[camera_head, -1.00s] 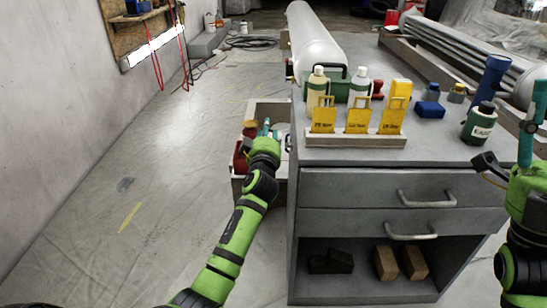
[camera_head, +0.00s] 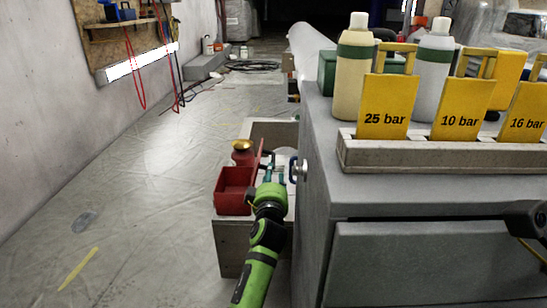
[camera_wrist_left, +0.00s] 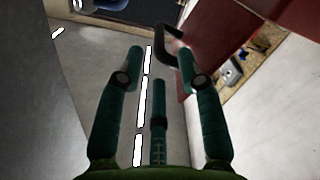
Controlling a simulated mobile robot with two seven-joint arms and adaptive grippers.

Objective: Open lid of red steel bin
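The red steel bin (camera_head: 234,190) sits left of the grey cabinet in the head view, and its dark inside shows. Its red lid (camera_head: 259,158) stands steeply raised on the bin's right side. My left gripper (camera_head: 272,172) is just right of the lid. In the left wrist view, its teal fingers (camera_wrist_left: 160,65) are spread, with nothing clearly held between them. A dark handle (camera_wrist_left: 172,36) on the red panel (camera_wrist_left: 197,95) reaches close to the right finger; I cannot tell whether they touch. Only a dark part of my right gripper (camera_head: 528,220) shows at the right edge.
The grey cabinet (camera_head: 430,265) stands close on the right, with bottles and yellow pressure tags (camera_head: 386,108) on top. A brass-topped red object (camera_head: 242,149) is behind the bin. The floor (camera_head: 130,200) to the left is mostly clear.

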